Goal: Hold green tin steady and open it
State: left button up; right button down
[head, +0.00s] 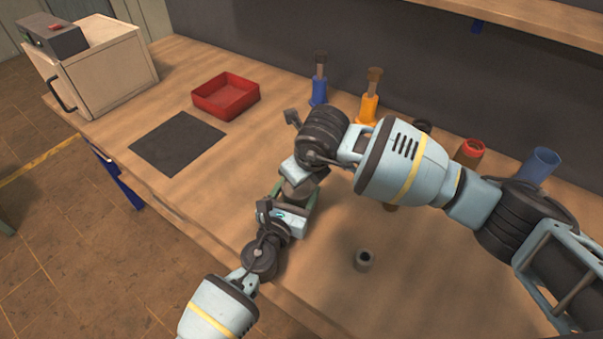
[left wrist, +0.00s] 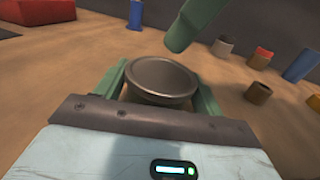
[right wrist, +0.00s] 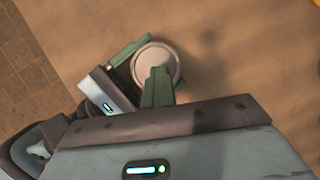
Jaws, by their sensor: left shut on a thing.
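My left gripper (left wrist: 160,92) is shut around a round tin (left wrist: 162,78), one green finger on each side. The tin looks grey-brown, not green, with a raised rim around a sunken round face. In the right wrist view the tin (right wrist: 160,60) shows as a pale disc. My right gripper (right wrist: 158,72) is above the tin, with its green fingers together and their tips overlapping the disc's lower edge. I cannot tell whether they touch it, and I see nothing between them. In the head view the two grippers meet near the table's front edge and mostly hide the tin.
A small dark cylinder (head: 364,260) stands on the table to the right. A red tray (head: 226,97), a black mat (head: 178,143) and a wooden chamber box (head: 100,70) are at the left. Blue (head: 319,92) and orange (head: 369,107) holders and a blue cup (head: 538,166) stand along the back.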

dwell(0.4)
pick_arm(q)
jog(key=shift+r, duration=0.1)
pick_arm(e)
jog(key=shift+r+g+y, duration=0.6)
jog(key=c, duration=2.2)
grip_release()
jog(key=c, duration=1.7)
grip_release()
jog(key=v, duration=1.2)
pick_arm(q)
jog(key=o, duration=1.5)
jog(key=shift+c, duration=0.2)
